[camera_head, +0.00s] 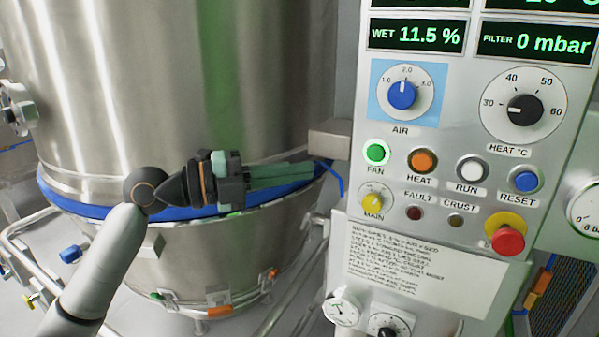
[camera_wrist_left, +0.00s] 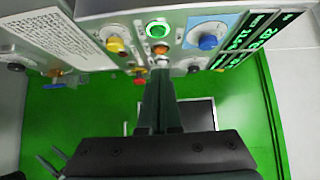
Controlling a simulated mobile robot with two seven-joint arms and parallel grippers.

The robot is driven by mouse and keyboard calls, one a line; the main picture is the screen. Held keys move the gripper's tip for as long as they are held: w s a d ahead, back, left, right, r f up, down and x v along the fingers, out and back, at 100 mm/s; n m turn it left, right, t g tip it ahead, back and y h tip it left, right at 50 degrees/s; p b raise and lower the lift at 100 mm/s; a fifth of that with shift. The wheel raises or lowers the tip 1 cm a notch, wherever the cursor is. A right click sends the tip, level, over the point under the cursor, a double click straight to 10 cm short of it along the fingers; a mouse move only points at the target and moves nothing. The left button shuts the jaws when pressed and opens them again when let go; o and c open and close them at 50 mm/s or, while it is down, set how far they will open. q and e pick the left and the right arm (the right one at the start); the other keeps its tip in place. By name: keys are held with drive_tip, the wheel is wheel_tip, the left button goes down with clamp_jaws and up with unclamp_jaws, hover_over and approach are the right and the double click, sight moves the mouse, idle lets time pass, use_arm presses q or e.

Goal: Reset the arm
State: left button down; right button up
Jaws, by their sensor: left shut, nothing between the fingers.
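My left gripper (camera_head: 314,171) comes in from the left in the head view, in front of the steel vessel. Its green fingers are shut, hold nothing and point right, toward the control panel (camera_head: 463,155). The tips are left of and a little below the green FAN button (camera_head: 376,152), apparently short of the panel. In the left wrist view the closed fingers (camera_wrist_left: 160,78) point up toward the panel's row of buttons, with the lit green button (camera_wrist_left: 157,30) above them. My right gripper is in neither view.
The steel vessel (camera_head: 190,80) with a blue band fills the left. A red emergency stop (camera_head: 508,240), the AIR knob (camera_head: 402,94) and the HEAT knob (camera_head: 525,110) stick out of the panel. A gauge (camera_head: 342,308) sits below. A grey block (camera_head: 330,140) stands between vessel and panel.

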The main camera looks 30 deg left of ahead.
use_arm(q)
drive_tip(key=shift+f, duration=0.1)
idle(0.3)
wheel_tip(320, 180, down, 28)
drive_tip(key=n+y+p, duration=0.4)
drive_tip(key=n+y, duration=0.3)
drive_tip(key=n, duration=0.9)
drive_tip(key=s+d+f+n+g+y+p, duration=0.1)
drive_tip(key=s+f+n, duration=0.3)
drive_tip(key=s+f, duration=0.4)
drive_tip(key=s+d+f+n+g+y+p, duration=0.1)
drive_tip(key=s+d+f+n, duration=0.3)
drive_tip(key=s+f, duration=0.5)
drive_tip(key=s+n+y+p, duration=0.1)
drive_tip(key=s, duration=0.2)
drive_tip(key=shift+d+f+g+y, duration=0.15)
drive_tip(key=shift+d+g+y, duration=0.05)
drive_tip(key=shift+g+y, duration=0.2)
